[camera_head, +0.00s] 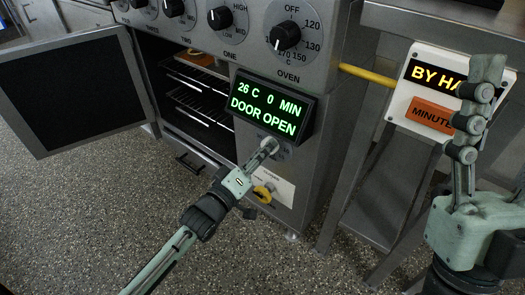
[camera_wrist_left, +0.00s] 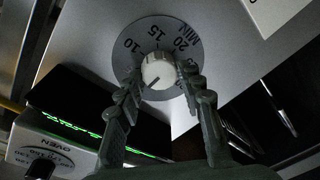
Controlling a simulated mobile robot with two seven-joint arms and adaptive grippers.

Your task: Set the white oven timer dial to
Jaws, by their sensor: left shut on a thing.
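The white oven timer dial (camera_wrist_left: 158,72) sits at the middle of a grey round scale (camera_wrist_left: 133,62) marked 10, 15, 20 and MIN, which appears turned in the left wrist view. A dark line on the dial points to the lower left there. My left gripper (camera_head: 268,146) is shut on the dial, with a finger on each side; in the head view it hides most of the dial. The green display (camera_head: 268,108) above reads 26 C, 0 MIN, DOOR OPEN. My right gripper (camera_head: 475,110) is raised at the right, away from the oven; its opening is unclear.
The oven door (camera_head: 72,90) stands open at the left, showing wire racks (camera_head: 205,105) inside. Black knobs, including the OVEN knob (camera_head: 285,37), line the upper panel. A white sign (camera_head: 397,105) with an orange plate (camera_head: 432,116) stands behind my right gripper. A yellow bar (camera_head: 368,75) runs nearby.

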